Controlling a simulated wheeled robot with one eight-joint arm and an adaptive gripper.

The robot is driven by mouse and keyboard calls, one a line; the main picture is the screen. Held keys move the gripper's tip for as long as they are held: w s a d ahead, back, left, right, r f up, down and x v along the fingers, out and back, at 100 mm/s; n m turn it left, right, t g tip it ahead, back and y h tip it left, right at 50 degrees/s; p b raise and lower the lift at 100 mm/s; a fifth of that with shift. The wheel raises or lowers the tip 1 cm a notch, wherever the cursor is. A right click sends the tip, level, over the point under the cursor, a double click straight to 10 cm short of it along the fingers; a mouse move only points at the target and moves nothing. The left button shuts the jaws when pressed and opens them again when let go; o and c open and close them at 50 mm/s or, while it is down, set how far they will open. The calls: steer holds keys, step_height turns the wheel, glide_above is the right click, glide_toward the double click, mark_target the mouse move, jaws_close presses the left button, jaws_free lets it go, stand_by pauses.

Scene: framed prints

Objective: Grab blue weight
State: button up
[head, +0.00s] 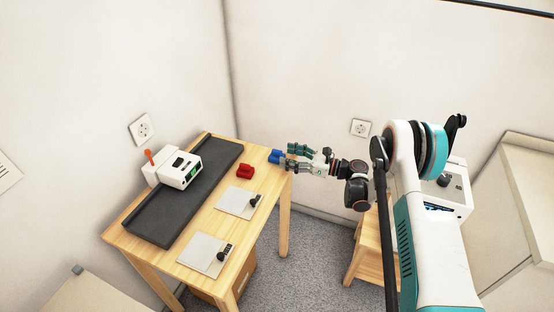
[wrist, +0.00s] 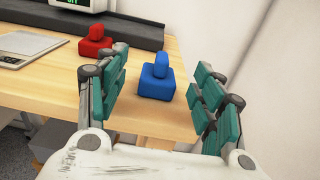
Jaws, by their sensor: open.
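The blue weight (wrist: 156,85) is a squat block with a rounded knob on top. It stands upright on the wooden table near its right edge. In the head view the blue weight (head: 276,155) is partly hidden by my fingers. My gripper (head: 289,158) reaches in from the right, at the table's edge. In the wrist view my gripper (wrist: 160,100) is open, with teal finger pads to the left and right of the weight. Clear gaps show between the pads and the weight.
A red weight (head: 245,171) stands to the left of the blue one. The wooden table (head: 225,225) also holds a dark tray (head: 175,215), a white device with a green display (head: 180,167) and two pale plates (head: 237,202). A white wall stands close behind the table.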

mark_target(277, 150)
steer(key=shift+b+x, duration=1.3)
steer(key=shift+x, duration=1.45)
steer(key=shift+r, duration=0.2)
steer(key=c, duration=1.4)
jaws_close()
steer(key=shift+r, duration=0.1)
